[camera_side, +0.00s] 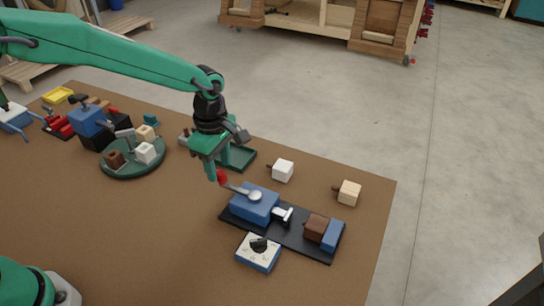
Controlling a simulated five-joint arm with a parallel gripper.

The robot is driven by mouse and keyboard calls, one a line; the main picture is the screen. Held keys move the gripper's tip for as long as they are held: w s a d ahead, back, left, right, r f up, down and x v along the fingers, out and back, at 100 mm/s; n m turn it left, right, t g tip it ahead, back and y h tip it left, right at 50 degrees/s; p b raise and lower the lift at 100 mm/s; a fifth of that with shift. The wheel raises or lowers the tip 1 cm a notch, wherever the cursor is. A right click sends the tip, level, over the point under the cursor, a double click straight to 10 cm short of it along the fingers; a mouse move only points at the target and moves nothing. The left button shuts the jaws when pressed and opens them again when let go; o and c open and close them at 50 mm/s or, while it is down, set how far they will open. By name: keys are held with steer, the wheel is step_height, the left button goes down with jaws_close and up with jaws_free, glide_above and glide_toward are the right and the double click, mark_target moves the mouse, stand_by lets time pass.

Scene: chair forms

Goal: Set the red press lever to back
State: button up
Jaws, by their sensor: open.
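The red press lever is a metal arm with a red knob (222,176) at its left end. It runs from a blue block (255,208) that stands on a long black base (286,238). The lever points to the left in the side view, its knob clear of the block. My gripper (212,174) is open and points down, its green fingertip right beside the red knob. I cannot tell whether it touches the knob. The other finger is partly hidden. A brown block (316,227) sits on the right of the base against a blue end piece (332,236).
A white dial box (258,254) stands in front of the base. A white block (283,170) and a cream block (349,193) lie behind it. A green tray (240,158) is behind my gripper. A round green plate (130,172) with several blocks stands left. The brown mat (150,240) is bare in front.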

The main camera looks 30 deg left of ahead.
steer(key=shift+r, duration=2.4)
steer(key=shift+s+a+r, duration=0.2)
steer(key=shift+a+r, duration=0.1)
steer(key=shift+r, duration=0.05)
steer(key=s+a+r+m+t, duration=0.2)
steer(key=s+a+r+m, duration=0.2)
steer(key=s+a+m, duration=0.3)
steer(key=s+a+r+m+t, duration=0.3)
steer(key=s+a+r+m, duration=0.2)
steer(key=s+a+m, duration=0.3)
steer(key=s+m, duration=0.3)
steer(key=s, duration=0.3)
steer(key=shift+a+r+t, duration=0.15)
steer(key=shift+a+t, duration=0.1)
steer(key=shift+t, duration=0.05)
